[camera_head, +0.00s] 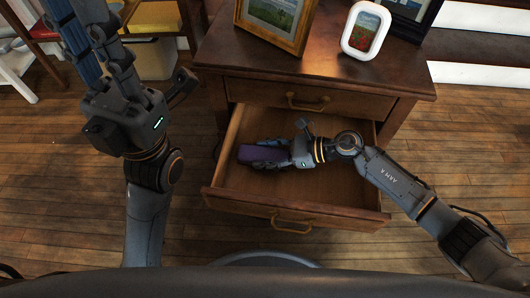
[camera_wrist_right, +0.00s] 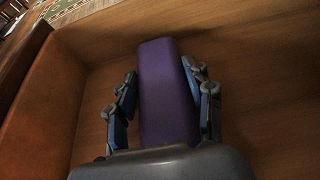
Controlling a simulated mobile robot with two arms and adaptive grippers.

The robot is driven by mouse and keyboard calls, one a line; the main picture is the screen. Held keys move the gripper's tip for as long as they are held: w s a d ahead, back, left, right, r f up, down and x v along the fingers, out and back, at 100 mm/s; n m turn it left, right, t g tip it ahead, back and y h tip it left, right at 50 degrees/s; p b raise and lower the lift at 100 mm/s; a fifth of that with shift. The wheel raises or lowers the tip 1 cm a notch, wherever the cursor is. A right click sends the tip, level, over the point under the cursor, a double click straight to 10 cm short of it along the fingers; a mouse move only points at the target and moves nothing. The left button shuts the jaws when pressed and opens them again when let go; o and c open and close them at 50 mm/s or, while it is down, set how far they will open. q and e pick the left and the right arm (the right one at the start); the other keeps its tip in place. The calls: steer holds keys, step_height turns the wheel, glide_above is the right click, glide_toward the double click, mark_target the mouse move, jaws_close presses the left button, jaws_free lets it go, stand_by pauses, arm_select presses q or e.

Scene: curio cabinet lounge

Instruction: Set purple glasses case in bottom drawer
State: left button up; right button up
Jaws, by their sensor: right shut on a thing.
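The purple glasses case (camera_head: 259,154) is inside the open bottom drawer (camera_head: 295,210), toward its left side. My right gripper (camera_head: 278,153) is shut on the case, with its arm reaching in from the right. In the right wrist view the purple case (camera_wrist_right: 165,90) lies between the two fingers of my right gripper (camera_wrist_right: 167,95), with the wooden drawer floor around it. I cannot tell whether the case touches the floor. My left gripper (camera_head: 85,50) is raised at the left, away from the drawer; whether it is open is unclear.
The upper drawer (camera_head: 300,95) of the wooden cabinet is closed. A wooden picture frame (camera_head: 276,22), a white frame (camera_head: 365,28) and a dark frame (camera_head: 410,18) stand on the cabinet top. The drawer's right part is largely under my right arm. Wooden floor (camera_head: 450,135) surrounds the cabinet.

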steer(key=o, duration=1.2)
